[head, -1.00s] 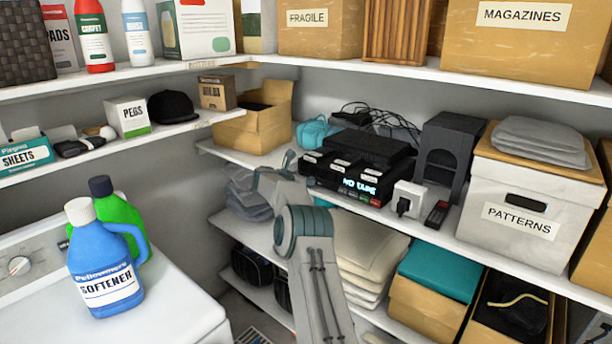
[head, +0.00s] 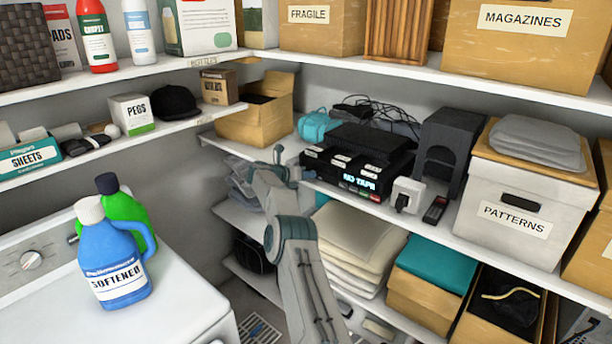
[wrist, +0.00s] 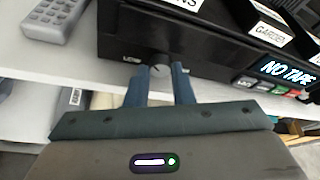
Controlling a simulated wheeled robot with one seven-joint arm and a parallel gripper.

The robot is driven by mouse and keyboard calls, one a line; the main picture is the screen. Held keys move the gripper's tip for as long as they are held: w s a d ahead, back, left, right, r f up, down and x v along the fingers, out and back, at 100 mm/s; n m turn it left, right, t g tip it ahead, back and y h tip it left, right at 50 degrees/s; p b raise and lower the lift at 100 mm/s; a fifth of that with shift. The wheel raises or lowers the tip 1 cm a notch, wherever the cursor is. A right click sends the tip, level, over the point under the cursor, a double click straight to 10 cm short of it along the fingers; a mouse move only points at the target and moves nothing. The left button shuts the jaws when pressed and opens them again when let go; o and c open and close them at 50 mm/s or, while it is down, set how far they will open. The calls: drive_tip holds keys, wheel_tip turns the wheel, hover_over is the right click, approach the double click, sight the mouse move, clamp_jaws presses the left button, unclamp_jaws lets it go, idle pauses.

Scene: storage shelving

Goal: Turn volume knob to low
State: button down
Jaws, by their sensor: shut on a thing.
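The black tape deck (head: 355,160) sits on the middle shelf, its display reading NO TAPE. It also shows in the wrist view (wrist: 205,45). Its round volume knob (wrist: 158,68) is on the lower front panel, with a small marking that looks like "LO" to its left. My gripper (wrist: 160,74) has its two blue-grey fingers on either side of the knob and is shut on it. The fingers hide the knob's sides, and its exact pointer angle is hard to read. In the head view my arm reaches the deck's left end; the fingertips and knob cannot be made out there.
A grey remote (wrist: 55,18) and a white plug box (head: 407,195) lie on the shelf beside the deck. A black speaker (head: 446,150) and white PATTERNS box (head: 515,220) stand to the right.

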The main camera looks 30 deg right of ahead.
drive_tip(key=c, duration=1.3)
unclamp_jaws()
drive_tip(key=shift+o, duration=0.2)
drive_tip(key=shift+a, duration=0.15)
drive_tip(key=b+v, duration=0.5)
drive_tip(key=v, duration=0.8)
drive_tip(key=shift+a+b, duration=0.25)
drive_tip(key=shift+b, duration=0.1)
drive_tip(key=shift+r, duration=0.15)
